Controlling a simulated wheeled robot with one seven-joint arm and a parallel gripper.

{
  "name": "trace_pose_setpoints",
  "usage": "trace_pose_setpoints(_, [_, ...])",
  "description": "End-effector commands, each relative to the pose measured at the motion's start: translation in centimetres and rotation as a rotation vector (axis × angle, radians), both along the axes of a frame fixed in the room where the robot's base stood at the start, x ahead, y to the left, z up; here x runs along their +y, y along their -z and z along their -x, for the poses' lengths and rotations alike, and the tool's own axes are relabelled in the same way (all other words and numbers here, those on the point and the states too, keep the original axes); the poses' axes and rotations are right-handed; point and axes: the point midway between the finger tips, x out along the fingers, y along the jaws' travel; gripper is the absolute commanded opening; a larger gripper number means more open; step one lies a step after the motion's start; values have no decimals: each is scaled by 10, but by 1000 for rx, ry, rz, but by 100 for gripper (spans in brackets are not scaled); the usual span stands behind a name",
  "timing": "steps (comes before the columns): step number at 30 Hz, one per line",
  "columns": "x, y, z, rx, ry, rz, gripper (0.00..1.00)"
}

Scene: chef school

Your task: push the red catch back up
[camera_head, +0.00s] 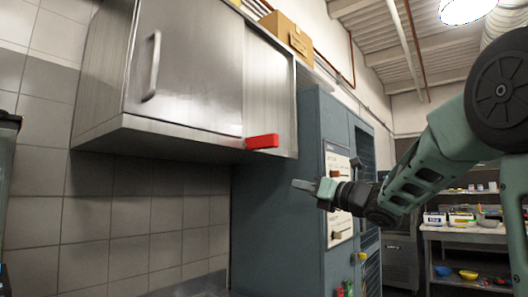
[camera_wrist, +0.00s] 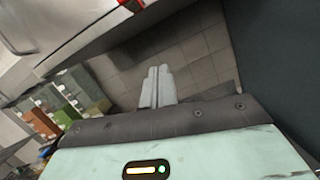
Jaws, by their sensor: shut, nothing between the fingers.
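The red catch (camera_head: 262,141) is a short red bar at the lower edge of the steel wall cabinet (camera_head: 190,70), near the seam between the handled door and the ribbed panel to its right. It lies about level. In the wrist view a bit of red, likely the catch (camera_wrist: 131,4), shows at the top edge, cut off by the frame. My gripper (camera_head: 297,184) is below and a little right of the catch, apart from it, pointing left. In the wrist view its two fingers (camera_wrist: 158,72) lie together, shut and empty.
A blue-grey tall cabinet (camera_head: 275,215) stands just behind my gripper. A cardboard box (camera_head: 287,34) sits on top of the wall cabinet. The tiled wall (camera_head: 140,220) below is bare. A shelf unit with bowls (camera_head: 466,232) stands far right.

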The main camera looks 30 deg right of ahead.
Motion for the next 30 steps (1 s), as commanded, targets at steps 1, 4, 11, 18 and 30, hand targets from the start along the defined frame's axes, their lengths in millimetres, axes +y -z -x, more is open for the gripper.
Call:
trace_pose_setpoints(1, [-9, -9, 7, -34, 3, 68, 0])
trace_pose_setpoints(4, [-16, -18, 16, -83, 0, 167, 0])
trace_pose_setpoints(11, [-19, -22, 21, -109, -4, 221, 0])
trace_pose_setpoints(18, [-18, -22, 19, -108, -4, 219, 0])
trace_pose_setpoints(30, [2, -41, -36, -105, -8, 216, 0])
